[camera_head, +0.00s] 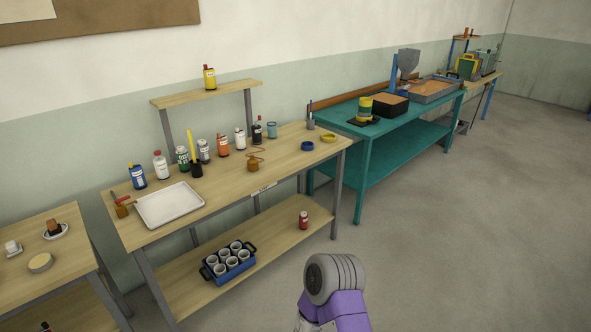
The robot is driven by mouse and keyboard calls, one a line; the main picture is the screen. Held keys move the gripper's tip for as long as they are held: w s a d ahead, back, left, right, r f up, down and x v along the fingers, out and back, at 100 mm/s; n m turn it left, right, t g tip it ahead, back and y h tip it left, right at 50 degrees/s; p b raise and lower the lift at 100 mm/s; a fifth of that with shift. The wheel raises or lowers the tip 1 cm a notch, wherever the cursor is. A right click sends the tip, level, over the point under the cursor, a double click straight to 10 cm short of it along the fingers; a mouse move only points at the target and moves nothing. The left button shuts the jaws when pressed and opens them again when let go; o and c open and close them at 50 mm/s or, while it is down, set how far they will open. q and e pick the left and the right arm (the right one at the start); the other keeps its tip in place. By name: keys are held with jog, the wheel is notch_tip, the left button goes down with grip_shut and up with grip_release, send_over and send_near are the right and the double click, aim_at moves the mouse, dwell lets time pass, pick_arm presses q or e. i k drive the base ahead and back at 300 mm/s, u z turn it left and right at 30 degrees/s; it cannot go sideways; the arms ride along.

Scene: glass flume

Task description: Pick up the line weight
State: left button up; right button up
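A small brown-orange weight (253,165) with a thin looped line (256,151) above it stands on the wooden workbench (215,205), near its front edge and right of the middle. It appears to be the line weight. Neither of my grippers shows in view. Only a grey and purple link of one of my arms shows at the bottom, well in front of the bench.
A white tray (168,206) lies left of the weight. Several bottles stand behind it. A blue tape roll (307,146) and a yellow one (328,138) lie to its right. A blue caddy (229,262) of cups sits on the lower shelf. The floor at right is clear.

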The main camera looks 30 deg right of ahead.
aim_at(252, 163)
jog(key=u, duration=1.15)
jog(key=k, duration=0.15)
jog(key=z, duration=2.85)
jog(key=i, duration=1.5)
jog(key=u, duration=1.15)
jog(key=i, duration=0.8)
jog(key=u, duration=0.85)
